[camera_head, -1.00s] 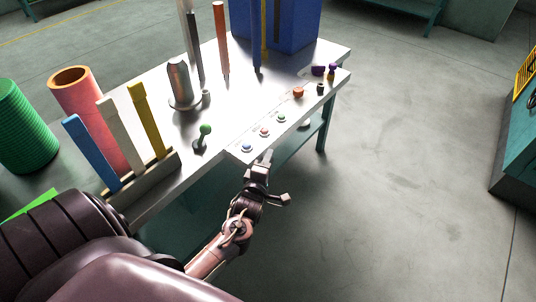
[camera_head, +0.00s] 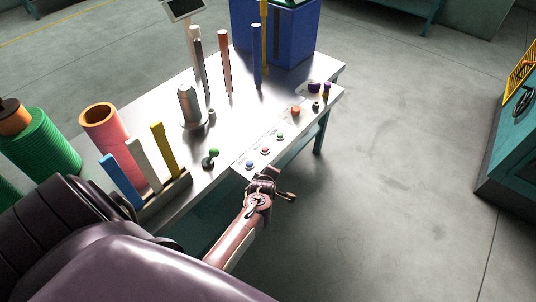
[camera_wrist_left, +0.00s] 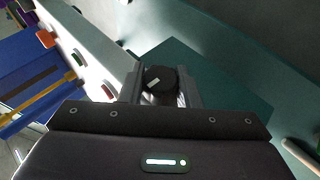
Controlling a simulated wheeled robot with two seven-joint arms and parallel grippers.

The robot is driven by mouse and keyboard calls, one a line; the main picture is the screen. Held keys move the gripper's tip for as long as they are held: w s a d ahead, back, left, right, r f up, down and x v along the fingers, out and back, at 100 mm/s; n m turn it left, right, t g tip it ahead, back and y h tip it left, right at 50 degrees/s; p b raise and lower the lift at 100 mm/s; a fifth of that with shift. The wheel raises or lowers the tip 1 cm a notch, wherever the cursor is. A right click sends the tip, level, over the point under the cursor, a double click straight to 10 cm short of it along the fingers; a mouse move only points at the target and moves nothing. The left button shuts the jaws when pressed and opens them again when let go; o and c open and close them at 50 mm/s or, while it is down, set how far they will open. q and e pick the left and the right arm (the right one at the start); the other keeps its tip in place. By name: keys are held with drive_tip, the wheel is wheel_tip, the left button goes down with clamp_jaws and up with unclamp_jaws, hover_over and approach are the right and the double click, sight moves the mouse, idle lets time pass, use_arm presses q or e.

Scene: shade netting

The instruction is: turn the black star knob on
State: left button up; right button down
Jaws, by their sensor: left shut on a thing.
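A round black knob with a white mark (camera_wrist_left: 160,82) sits between the fingers of my left gripper (camera_wrist_left: 162,95) in the left wrist view. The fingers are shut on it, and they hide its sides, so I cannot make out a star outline. In the head view my left gripper (camera_head: 268,180) is at the front edge of the bench, by the blue button, and hides the knob. My right gripper is not in view.
The metal bench (camera_head: 225,140) carries blue (camera_head: 250,164), red (camera_head: 265,150) and green (camera_head: 280,135) buttons. A green-balled lever (camera_head: 212,156), a silver cylinder (camera_head: 190,105) and several upright rods stand behind. The floor (camera_head: 400,180) to the right is clear.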

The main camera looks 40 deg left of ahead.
use_arm(q)
drive_tip(key=g+p, duration=0.1)
drive_tip(key=g, duration=0.1)
drive_tip(key=shift+w+d+r+m+g+p, duration=0.1)
drive_tip(key=shift+d+r+m+g+p, duration=0.1)
drive_tip(key=shift+m+g+p, duration=0.15)
drive_tip(key=shift+a+f+g, duration=0.1)
drive_tip(key=shift+f+g, duration=0.05)
drive_tip(key=shift+g, duration=0.7)
drive_tip(key=shift+m+g, duration=0.25)
drive_tip(key=shift+g, duration=0.15)
drive_tip(key=g+b, duration=0.1)
drive_tip(key=g, duration=0.1)
drive_tip(key=shift+f+m+g+b, duration=0.25)
drive_tip(key=shift+m+g+b, duration=0.05)
drive_tip(key=shift+b, duration=0.05)
drive_tip(key=shift+r+m+g+y+b, duration=0.15)
drive_tip(key=shift+m+g+y+b, duration=0.15)
drive_tip(key=shift+g+b, duration=1.55)
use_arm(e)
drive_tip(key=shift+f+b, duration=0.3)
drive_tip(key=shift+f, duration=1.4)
use_arm(q)
drive_tip(key=shift+t, duration=0.35)
drive_tip(key=o, duration=1)
drive_tip(key=shift+a, duration=0.1)
